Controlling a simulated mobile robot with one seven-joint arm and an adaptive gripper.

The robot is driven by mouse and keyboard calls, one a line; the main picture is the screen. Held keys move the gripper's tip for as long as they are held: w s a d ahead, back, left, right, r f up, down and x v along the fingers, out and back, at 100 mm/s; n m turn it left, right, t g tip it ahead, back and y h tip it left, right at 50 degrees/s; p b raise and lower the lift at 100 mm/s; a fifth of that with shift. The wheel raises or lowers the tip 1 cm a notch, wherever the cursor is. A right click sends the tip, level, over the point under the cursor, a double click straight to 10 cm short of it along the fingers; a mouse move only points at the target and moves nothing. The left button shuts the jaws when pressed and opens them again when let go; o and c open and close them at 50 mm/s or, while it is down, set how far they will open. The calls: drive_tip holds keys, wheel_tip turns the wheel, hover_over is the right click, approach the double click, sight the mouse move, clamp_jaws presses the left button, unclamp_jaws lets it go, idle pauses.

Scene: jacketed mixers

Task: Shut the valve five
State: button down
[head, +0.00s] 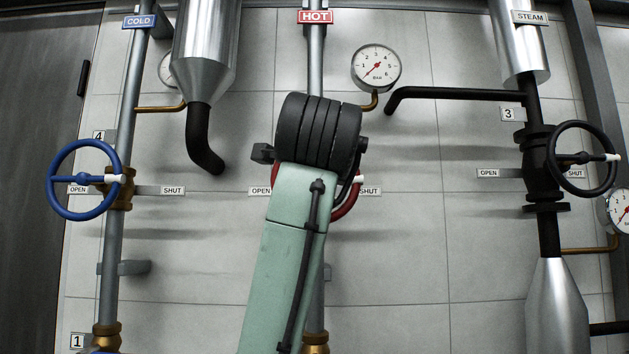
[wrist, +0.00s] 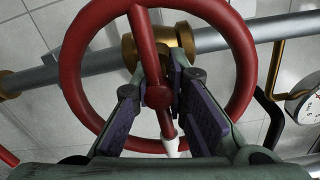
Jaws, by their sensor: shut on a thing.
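A red valve wheel on the HOT pipe is mostly hidden behind my arm in the head view; part of its rim (head: 347,207) shows at the right. Its white pointer tip (head: 358,179) shows on the right, near the SHUT label (head: 369,191). The OPEN label (head: 260,191) is at the left. No number plate is visible for this wheel. In the wrist view the red wheel (wrist: 73,62) fills the middle, its white tip (wrist: 172,146) low between the fingers. My gripper (wrist: 158,92) is shut on the wheel, its purple pads either side of the hub.
A blue wheel (head: 50,190) by plate 4 is at the left, a black wheel (head: 588,126) by plate 3 at the right. A gauge (head: 376,67) and a black pipe (head: 450,94) are at the upper right of my arm. The wall between the HOT and STEAM pipes is clear lower down.

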drive_tip(key=shift+d+f, duration=0.1)
drive_tip(key=shift+f, duration=0.05)
drive_tip(key=c, duration=1.6)
unclamp_jaws()
drive_tip(key=shift+c, duration=0.2)
drive_tip(key=s, duration=1.2)
drive_tip(key=shift+d, duration=0.45)
